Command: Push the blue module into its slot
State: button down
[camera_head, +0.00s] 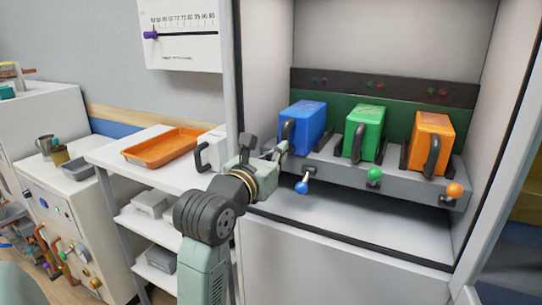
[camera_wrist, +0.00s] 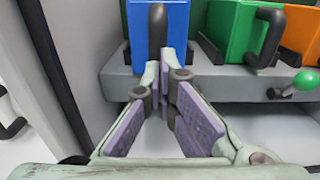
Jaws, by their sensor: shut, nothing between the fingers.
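The blue module (camera_head: 308,122) stands upright at the left of a grey rack (camera_head: 324,180) inside the cabinet, with a dark handle on its front. In the wrist view the blue module (camera_wrist: 172,20) is straight ahead at the top. My gripper (camera_head: 280,150) is shut and empty, in front of the blue module and close to its handle. In the wrist view my gripper (camera_wrist: 172,68) has its fingertips together just below the handle (camera_wrist: 157,28). I cannot tell whether they touch it. How deep the module sits in its slot is hidden.
A green module (camera_head: 366,130) and an orange module (camera_head: 432,140) stand to the right on the rack. Levers with blue (camera_head: 301,187), green (camera_head: 375,174) and orange (camera_head: 454,190) knobs stick out from the rack's front. The cabinet's left wall (camera_head: 238,80) is close to my arm. An orange tray (camera_head: 162,146) lies left.

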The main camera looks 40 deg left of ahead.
aim_at(300, 129)
jog(key=shift+w, duration=0.1)
jog(key=x, duration=0.3)
jog(key=shift+w, duration=0.2)
jog(key=shift+s, duration=0.1)
dwell(0.4)
